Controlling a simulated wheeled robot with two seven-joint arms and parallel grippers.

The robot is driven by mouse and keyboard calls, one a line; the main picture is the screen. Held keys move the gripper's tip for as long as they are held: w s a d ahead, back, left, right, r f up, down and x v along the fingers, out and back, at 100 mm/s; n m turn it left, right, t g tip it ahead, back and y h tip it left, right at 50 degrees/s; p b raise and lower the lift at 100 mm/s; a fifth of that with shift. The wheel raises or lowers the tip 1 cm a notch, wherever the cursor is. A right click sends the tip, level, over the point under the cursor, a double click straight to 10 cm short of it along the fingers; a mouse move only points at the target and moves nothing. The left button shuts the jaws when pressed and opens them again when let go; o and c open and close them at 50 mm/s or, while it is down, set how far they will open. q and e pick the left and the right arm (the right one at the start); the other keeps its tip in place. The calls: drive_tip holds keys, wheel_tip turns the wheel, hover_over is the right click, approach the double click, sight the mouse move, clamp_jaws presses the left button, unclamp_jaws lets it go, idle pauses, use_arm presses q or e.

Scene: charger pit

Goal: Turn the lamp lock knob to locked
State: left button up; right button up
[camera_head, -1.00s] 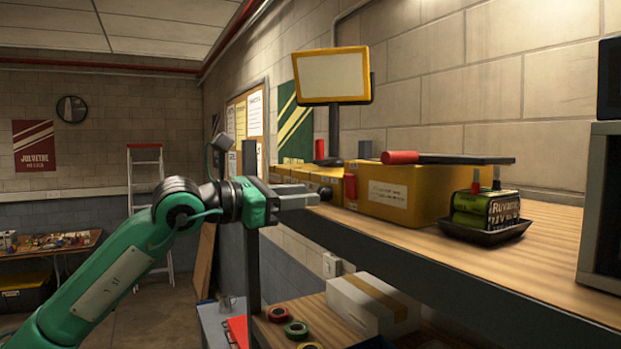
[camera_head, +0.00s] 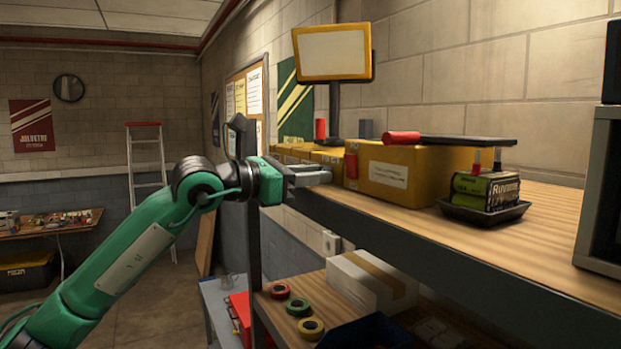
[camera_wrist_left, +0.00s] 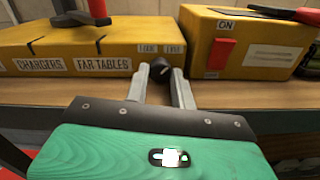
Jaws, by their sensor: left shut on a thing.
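The lamp lock knob (camera_wrist_left: 160,70) is a small dark knob on the front of the long yellow box (camera_wrist_left: 60,50). Two small labels sit just above it, too small to read surely. My left gripper (camera_wrist_left: 161,75) is shut on the knob, a finger on each side; which label the knob points to I cannot tell. In the head view my left gripper (camera_head: 326,176) reaches the yellow boxes at the shelf's far end, and hides the knob. The lamp (camera_head: 332,53), a yellow-framed pale panel, stands on a dark post behind. My right gripper is not in view.
A second yellow box (camera_wrist_left: 240,45) with a red switch (camera_wrist_left: 220,54) stands close on the right. A red-handled lever (camera_head: 450,139) lies above the larger box, and a black tray (camera_head: 484,212) holds green batteries. The wooden shelf (camera_head: 470,250) is bare in front.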

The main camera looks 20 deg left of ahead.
use_arm(q)
drive_tip(key=n+b, duration=0.2)
drive_tip(key=b, duration=0.1)
drive_tip(key=shift+f, duration=0.25)
drive_tip(key=shift+r+n+b, duration=0.2)
drive_tip(key=shift+n+b, duration=0.7)
drive_tip(key=shift+b, duration=0.05)
drive_tip(key=shift+r, duration=0.1)
drive_tip(key=o, duration=0.7)
